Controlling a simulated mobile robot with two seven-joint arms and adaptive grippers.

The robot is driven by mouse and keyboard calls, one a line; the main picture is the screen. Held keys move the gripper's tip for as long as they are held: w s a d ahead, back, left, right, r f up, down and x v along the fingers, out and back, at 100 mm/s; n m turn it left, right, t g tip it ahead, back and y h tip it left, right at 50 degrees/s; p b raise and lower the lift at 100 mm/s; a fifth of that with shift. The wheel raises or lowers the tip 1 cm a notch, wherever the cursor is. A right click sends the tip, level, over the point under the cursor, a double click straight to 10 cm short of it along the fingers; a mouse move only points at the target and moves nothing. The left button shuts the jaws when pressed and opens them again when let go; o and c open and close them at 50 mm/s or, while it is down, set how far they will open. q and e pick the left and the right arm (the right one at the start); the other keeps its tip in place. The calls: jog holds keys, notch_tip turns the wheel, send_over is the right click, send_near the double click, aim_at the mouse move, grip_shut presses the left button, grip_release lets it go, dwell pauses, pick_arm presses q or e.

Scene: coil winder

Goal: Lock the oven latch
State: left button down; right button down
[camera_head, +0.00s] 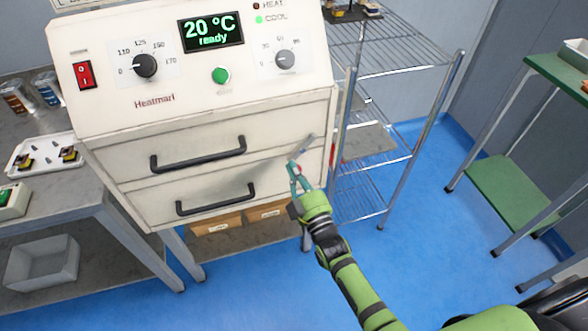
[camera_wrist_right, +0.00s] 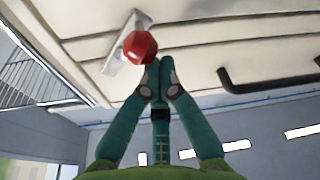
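The cream oven (camera_head: 215,130) has two drawers with black handles. Its latch, a pale metal piece (camera_wrist_right: 120,52) with a red knob (camera_wrist_right: 140,45), is on the front near the right end. In the head view the metal piece (camera_head: 306,142) slants there and the red knob (camera_head: 298,168) is mostly hidden by my right gripper. My right gripper (camera_head: 292,165) is at the knob; in the wrist view its teal fingertips (camera_wrist_right: 158,68) are together, just beside and below the knob. I cannot tell whether they touch it. My left gripper is not in view.
A wire shelf rack (camera_head: 385,150) stands close to the oven's right side. A green table (camera_head: 560,75) is at the far right. A grey bench (camera_head: 60,200) with a white tray (camera_head: 22,160) is at the left. Blue floor in front is clear.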

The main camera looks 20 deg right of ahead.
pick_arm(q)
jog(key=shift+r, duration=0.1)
pick_arm(e)
jog(key=shift+d+f+n+g+y, duration=0.15)
jog(key=shift+f+n+y, duration=0.15)
jog(key=shift+n, duration=0.7)
jog(key=shift+d+f+n+g+y, duration=0.15)
jog(key=shift+f+n+y, duration=0.1)
jog(key=shift+n, duration=0.75)
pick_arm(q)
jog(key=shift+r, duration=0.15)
pick_arm(e)
jog(key=shift+d+f+n+y, duration=0.15)
jog(key=shift+f+n, duration=0.05)
jog(key=shift+n, duration=0.65)
jog(key=shift+d+f+n+y, duration=0.1)
jog(key=shift+f+n, duration=0.1)
jog(key=shift+n, duration=0.65)
dwell(0.3)
